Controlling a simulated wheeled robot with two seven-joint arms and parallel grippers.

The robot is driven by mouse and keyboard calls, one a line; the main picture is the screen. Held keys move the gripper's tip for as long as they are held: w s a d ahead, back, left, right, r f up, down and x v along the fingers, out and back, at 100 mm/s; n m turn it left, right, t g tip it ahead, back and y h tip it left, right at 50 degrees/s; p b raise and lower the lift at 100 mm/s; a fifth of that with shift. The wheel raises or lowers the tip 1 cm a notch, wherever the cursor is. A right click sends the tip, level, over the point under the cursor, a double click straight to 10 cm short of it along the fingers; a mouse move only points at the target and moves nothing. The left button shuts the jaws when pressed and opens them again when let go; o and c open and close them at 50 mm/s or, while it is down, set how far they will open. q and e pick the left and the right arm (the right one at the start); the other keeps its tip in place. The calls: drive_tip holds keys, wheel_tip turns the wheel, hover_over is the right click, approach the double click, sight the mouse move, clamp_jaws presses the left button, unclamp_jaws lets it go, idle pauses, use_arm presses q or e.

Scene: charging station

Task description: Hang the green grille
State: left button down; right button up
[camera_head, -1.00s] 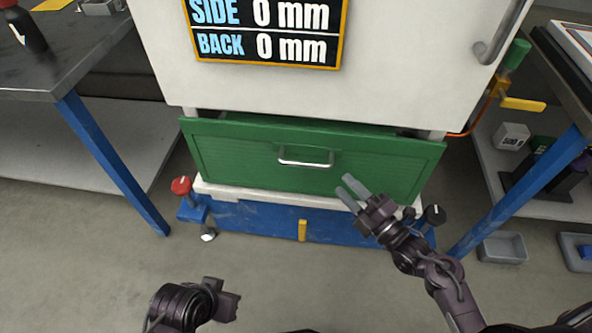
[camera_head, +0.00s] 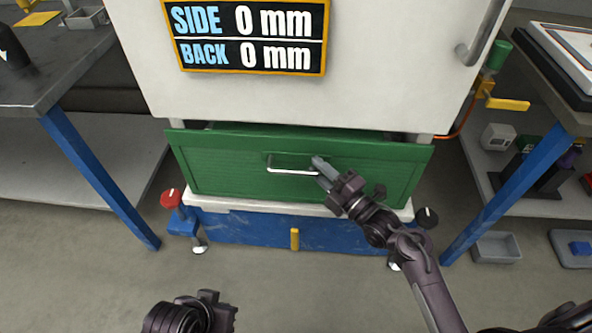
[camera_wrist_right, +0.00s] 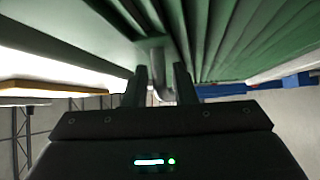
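The green grille (camera_head: 225,168) is a wide panel with a silver bar handle (camera_head: 291,171), at the bottom of the white cabinet (camera_head: 300,105). It leans slightly, with a dark gap behind its top edge. My right gripper (camera_head: 320,170) is at the right end of the handle. In the right wrist view the two fingers (camera_wrist_right: 158,88) stand apart on either side of the handle's end (camera_wrist_right: 157,60), with space between.
A blue base (camera_head: 265,229) with a red knob (camera_head: 171,198) and a black knob (camera_head: 426,217) lies below the grille. Workbenches with blue legs stand left (camera_head: 95,175) and right (camera_head: 510,190). The floor in front is clear.

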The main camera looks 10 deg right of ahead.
clamp_jaws()
idle(1.0)
